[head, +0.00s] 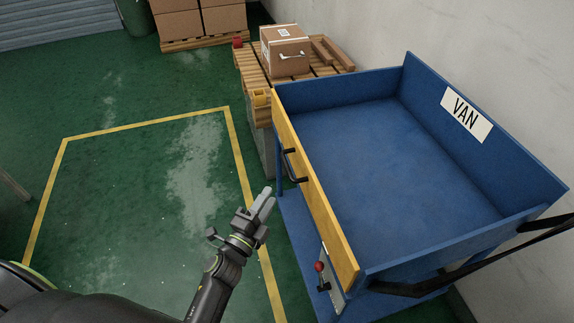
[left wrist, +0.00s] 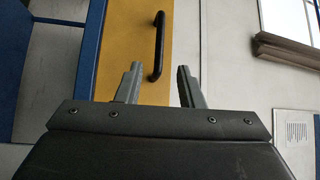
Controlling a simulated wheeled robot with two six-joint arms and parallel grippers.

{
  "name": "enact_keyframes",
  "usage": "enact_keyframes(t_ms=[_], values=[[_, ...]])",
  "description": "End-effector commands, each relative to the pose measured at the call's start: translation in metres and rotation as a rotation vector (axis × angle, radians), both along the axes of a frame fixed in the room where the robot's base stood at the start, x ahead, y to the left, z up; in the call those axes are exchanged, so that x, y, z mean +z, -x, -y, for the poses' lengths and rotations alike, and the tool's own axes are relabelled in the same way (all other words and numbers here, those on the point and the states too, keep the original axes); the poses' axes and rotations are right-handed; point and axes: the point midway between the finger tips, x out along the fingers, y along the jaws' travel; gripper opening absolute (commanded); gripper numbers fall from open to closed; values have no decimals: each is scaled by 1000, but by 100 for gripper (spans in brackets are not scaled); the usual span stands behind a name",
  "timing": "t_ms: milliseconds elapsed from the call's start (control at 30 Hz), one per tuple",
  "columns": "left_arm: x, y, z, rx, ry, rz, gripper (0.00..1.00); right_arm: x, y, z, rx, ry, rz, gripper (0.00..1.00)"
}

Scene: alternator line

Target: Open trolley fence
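The blue trolley (head: 395,150) stands at the right in the head view, with a "VAN" sign on its far wall. Its yellow fence (head: 315,195) stands upright along the near left side, and the yellow panel also shows in the left wrist view (left wrist: 122,50). A black bar handle (head: 293,168) is on the fence's outer face. My left gripper (head: 267,196) is just left of the fence, below the handle in the picture. In the left wrist view its fingers (left wrist: 158,85) are apart, with the handle (left wrist: 158,45) ahead between them; contact is not visible. My right gripper is not in view.
A red-knobbed lever (head: 319,267) sits low at the trolley's near end. A pallet stack (head: 330,58) with a cardboard box (head: 285,50) stands behind the trolley. The green floor (head: 150,190) inside the yellow lines is clear.

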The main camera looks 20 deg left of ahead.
Motion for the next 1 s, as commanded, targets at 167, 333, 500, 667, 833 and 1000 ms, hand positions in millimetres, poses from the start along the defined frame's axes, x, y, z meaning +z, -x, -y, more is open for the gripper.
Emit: enact_keyframes(t_ms=[167,333,500,667,833,1000], values=[[6,-36,7,-2,0,2,34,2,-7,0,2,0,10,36],[9,-68,13,-2,-1,1,34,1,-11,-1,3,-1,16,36],[11,-94,17,-1,0,0,34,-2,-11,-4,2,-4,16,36],[13,-107,19,0,0,-1,34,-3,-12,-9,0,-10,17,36],[14,-112,20,1,1,-1,34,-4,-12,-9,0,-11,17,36],[14,-112,20,1,1,-1,34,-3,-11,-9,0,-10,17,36]])
